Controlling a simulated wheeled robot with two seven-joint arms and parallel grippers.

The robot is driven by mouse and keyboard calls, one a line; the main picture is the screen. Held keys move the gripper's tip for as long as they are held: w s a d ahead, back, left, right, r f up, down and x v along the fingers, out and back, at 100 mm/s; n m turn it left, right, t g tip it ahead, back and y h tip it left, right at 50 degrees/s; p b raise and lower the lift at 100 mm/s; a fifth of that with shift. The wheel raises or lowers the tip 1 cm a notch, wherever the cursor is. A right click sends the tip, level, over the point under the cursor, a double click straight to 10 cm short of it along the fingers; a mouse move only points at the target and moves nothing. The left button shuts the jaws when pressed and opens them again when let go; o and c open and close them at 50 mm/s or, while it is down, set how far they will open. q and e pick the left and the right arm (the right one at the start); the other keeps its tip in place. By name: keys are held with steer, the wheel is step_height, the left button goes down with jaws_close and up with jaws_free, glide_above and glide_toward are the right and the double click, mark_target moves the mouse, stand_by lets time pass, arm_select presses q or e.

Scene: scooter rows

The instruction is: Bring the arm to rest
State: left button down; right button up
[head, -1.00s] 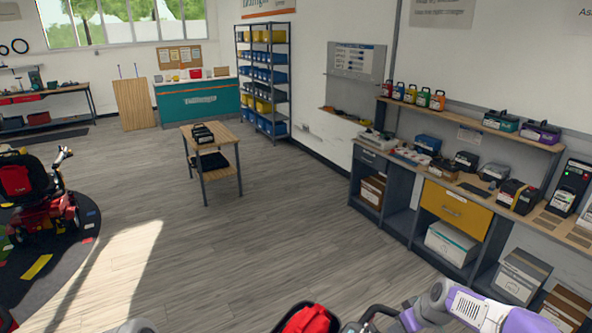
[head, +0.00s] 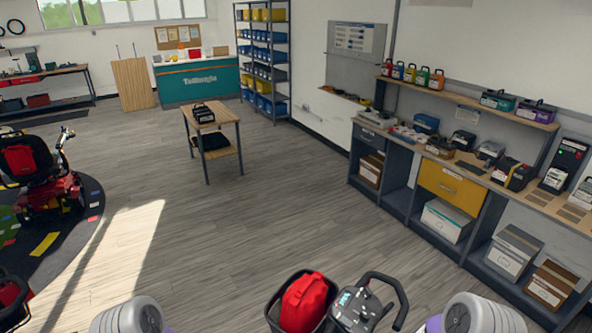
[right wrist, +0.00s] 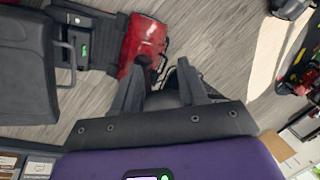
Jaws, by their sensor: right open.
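My right gripper (right wrist: 160,72) shows in the right wrist view with its two dark fingers apart. It is open, and I see nothing held in it. Beyond the fingers are a red scooter body part (right wrist: 145,40) and a dark seat (right wrist: 28,70). In the head view, a rounded grey-white link of my right arm (head: 482,314) is at the bottom right, and a similar link of my left arm (head: 130,316) is at the bottom left. Neither gripper shows in the head view; my left gripper is out of sight.
Close in front are a black basket with a red bag (head: 303,302) and a scooter tiller (head: 358,308) with black handles. A workbench (head: 445,187) runs along the right wall. A small wooden table (head: 228,130) stands mid-floor. A red scooter (head: 45,190) is left. The middle floor is clear.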

steer(key=s+a+f+m+g, duration=0.1)
steer(key=s+a+f+m, duration=0.2)
steer(key=s, duration=0.6)
step_height(320, 180, down, 10)
steer(key=a+n+b, duration=0.1)
steer(key=b, duration=0.9)
steer(key=shift+w+a+y, duration=0.15)
steer(key=shift+w+y, duration=0.15)
steer(key=shift+r, duration=0.1)
